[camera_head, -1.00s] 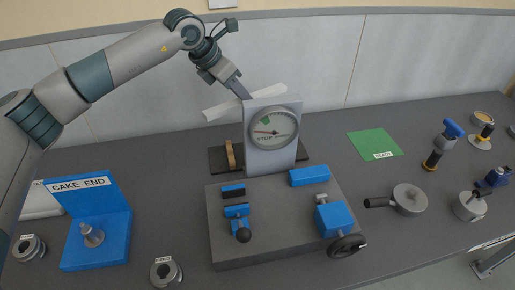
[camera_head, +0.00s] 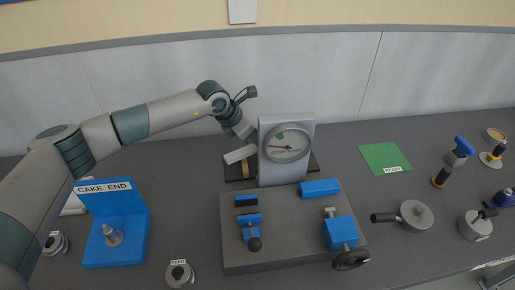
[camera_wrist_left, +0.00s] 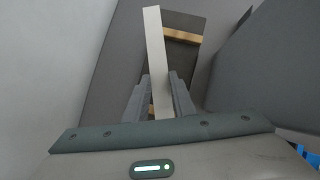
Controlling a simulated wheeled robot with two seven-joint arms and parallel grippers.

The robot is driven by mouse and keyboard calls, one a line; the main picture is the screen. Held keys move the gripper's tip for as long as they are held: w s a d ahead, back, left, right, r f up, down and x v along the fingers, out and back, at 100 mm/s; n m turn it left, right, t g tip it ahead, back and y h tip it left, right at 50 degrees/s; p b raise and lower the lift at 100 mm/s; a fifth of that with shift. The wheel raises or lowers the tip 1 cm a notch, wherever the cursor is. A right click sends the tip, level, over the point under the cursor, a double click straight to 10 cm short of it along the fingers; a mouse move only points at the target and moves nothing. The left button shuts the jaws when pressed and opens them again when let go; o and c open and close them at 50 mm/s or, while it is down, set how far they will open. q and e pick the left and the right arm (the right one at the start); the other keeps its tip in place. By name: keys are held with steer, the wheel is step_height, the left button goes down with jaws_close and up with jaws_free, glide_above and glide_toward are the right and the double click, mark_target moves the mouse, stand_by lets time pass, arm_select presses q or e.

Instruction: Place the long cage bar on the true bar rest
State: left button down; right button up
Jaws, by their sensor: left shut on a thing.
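The long cage bar is a pale, square-edged bar; its left end (camera_head: 238,155) shows in the head view, and the rest is hidden behind the gauge panel. My left gripper (camera_wrist_left: 158,92) is shut on the bar (camera_wrist_left: 154,50), with one finger on each side. The likely bar rest is a dark plate (camera_head: 233,174) with wooden crosspieces, behind the gauge. In the left wrist view this plate (camera_wrist_left: 190,60) lies beyond the bar, with a wooden strip (camera_wrist_left: 183,36). The bar is over the plate, at a slight angle to it; I cannot tell whether they touch. My right gripper is out of view.
A grey panel with a STOP gauge (camera_head: 287,143) stands in front of the plate, close to my left gripper. The grey base (camera_head: 290,235) with blue blocks is before it. A blue CAKE END stand (camera_head: 127,240) is at left, a green mat (camera_head: 385,157) at right.

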mark_target(254, 147)
arm_select(q)
steer(key=shift+f, duration=0.7)
steer(key=shift+d+f+p, duration=0.1)
steer(key=shift+f+p, duration=0.8)
steer(key=shift+f, duration=1)
